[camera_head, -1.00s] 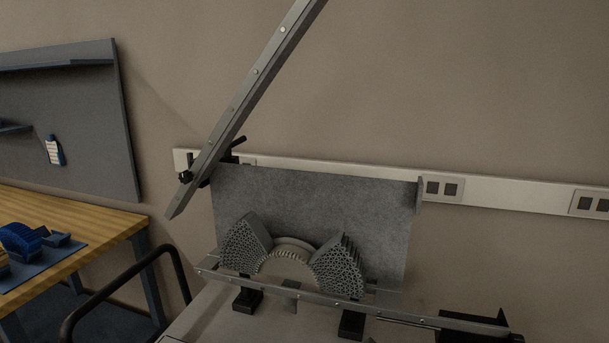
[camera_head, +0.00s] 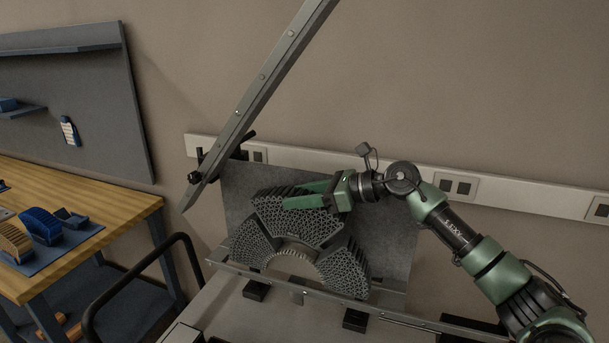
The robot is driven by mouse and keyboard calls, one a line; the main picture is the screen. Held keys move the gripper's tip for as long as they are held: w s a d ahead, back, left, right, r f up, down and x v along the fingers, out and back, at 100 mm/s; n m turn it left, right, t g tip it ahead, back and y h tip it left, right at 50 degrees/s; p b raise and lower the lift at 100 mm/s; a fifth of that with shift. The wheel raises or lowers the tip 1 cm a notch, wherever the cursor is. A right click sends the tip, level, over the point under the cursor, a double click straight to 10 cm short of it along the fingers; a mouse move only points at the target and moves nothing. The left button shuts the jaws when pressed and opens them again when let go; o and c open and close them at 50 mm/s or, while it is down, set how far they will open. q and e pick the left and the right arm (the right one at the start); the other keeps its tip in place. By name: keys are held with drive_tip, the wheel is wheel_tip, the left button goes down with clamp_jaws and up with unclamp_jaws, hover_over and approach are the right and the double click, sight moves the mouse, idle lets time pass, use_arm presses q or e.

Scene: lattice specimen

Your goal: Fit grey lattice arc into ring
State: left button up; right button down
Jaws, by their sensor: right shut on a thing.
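The grey lattice arc (camera_head: 297,222) is a honeycomb wedge at the top of the half ring. My right gripper (camera_head: 289,196) comes in from the right and is shut on it, its green fingers across the arc's upper part. The arc sits between the left lattice segment (camera_head: 254,252) and the right lattice segment (camera_head: 345,271), above the pale toothed hub (camera_head: 291,261). I cannot tell whether it is fully seated or touches both neighbours. The fingers hide part of its top. My left gripper is not in view.
A grey upright panel (camera_head: 395,245) stands behind the ring, with a metal rail (camera_head: 325,303) along its front. A long slanted bar (camera_head: 262,85) rises above. At left is a wooden table (camera_head: 105,212) with blue and tan lattice pieces on a mat (camera_head: 75,247).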

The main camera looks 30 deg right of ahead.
drive_tip(key=shift+w+d+r+t, duration=0.2)
drive_tip(key=shift+d+r, duration=0.2)
drive_tip(key=shift+r, duration=0.25)
drive_tip(key=shift+w+d+r+t, duration=0.1)
drive_tip(key=shift+w+d+r, duration=0.1)
drive_tip(key=shift+d+r, duration=0.3)
drive_tip(key=shift+w+a+f+b, duration=0.15)
drive_tip(key=shift+f+b, duration=0.6)
drive_tip(key=shift+f, duration=0.5)
drive_tip(key=shift+w+a+f+b, duration=0.15)
drive_tip(key=shift+f+b, duration=0.55)
drive_tip(key=shift+f, duration=0.55)
drive_tip(key=shift+s, duration=0.1)
drive_tip(key=c, duration=1.5)
unclamp_jaws()
drive_tip(key=c, duration=0.6)
drive_tip(key=shift+s, duration=0.1)
